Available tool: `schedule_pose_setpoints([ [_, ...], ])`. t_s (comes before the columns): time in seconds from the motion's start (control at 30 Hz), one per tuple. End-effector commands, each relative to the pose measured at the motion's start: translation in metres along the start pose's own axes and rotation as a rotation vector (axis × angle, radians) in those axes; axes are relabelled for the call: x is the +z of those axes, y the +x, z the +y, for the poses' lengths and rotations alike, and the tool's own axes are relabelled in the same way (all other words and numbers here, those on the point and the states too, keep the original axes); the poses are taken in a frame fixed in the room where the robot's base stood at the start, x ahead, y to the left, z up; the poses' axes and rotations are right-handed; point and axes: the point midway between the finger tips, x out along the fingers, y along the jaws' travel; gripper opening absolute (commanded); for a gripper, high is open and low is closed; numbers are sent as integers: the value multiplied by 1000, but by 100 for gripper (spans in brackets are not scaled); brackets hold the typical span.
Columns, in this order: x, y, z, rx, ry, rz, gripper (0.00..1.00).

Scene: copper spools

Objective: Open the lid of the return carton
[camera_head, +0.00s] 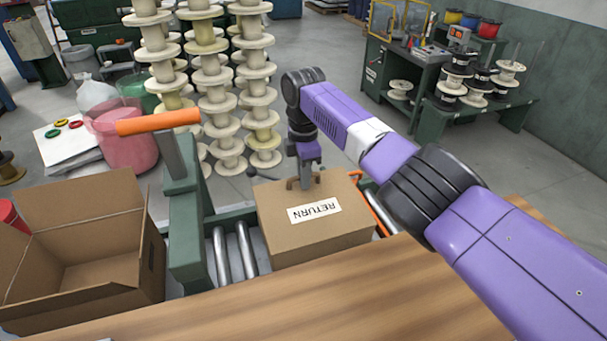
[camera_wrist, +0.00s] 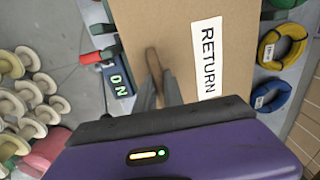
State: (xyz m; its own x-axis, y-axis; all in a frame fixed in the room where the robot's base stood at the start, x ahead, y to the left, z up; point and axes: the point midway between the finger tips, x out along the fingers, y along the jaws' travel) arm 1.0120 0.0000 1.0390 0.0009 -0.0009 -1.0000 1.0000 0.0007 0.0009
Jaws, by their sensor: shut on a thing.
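The return carton (camera_head: 335,235) is a closed brown box with a white "RETURN" label on its lid. It sits on the roller conveyor, and its lid (camera_wrist: 225,50) fills the upper middle of the wrist view. My gripper (camera_head: 304,186) reaches down from above to the lid's far edge. It is shut on a brown handle-like tab (camera_wrist: 153,72), which stands up from the lid beside the label. The fingers partly hide the tab. The lid appears down flat.
An open empty carton (camera_head: 90,288) stands at left, beyond a green post with an orange bar (camera_head: 158,122). Metal rollers (camera_head: 232,255) show left of the return carton. A wooden tabletop (camera_head: 290,305) lies in front. Stacks of pale spools (camera_head: 218,90) stand behind.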

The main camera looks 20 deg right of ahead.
Motion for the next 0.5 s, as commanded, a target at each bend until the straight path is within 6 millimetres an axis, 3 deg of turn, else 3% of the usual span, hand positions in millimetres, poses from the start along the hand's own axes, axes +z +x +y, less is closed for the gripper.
schedule_pose_setpoints([
  [0.5, 0, -12, -5, -4, 1, 2, 0],
])
